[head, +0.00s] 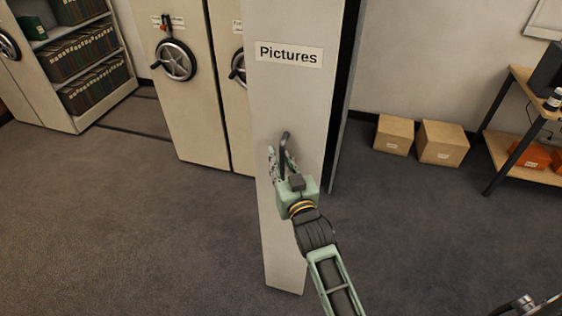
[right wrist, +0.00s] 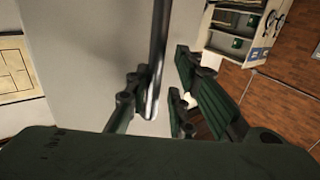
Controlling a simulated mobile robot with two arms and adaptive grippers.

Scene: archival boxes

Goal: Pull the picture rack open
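The picture rack (head: 290,100) is a tall cream panel with a "Pictures" label. Its front stands forward of the cabinets beside it. A dark upright bar handle (head: 284,148) is on its front face. In the right wrist view the handle (right wrist: 158,55) runs down between the fingers of my right gripper (right wrist: 161,80). A gap shows between the handle and the fingers on the right; the left finger is close to the bar. My right gripper (head: 280,158) is open around the handle in the head view.
Cream cabinets with handwheels (head: 176,61) stand to the left, and open shelves of files (head: 90,60) farther left. Two cardboard boxes (head: 441,144) and a wooden shelf unit (head: 535,100) are on the right. Carpet (head: 130,230) in front of the rack is clear.

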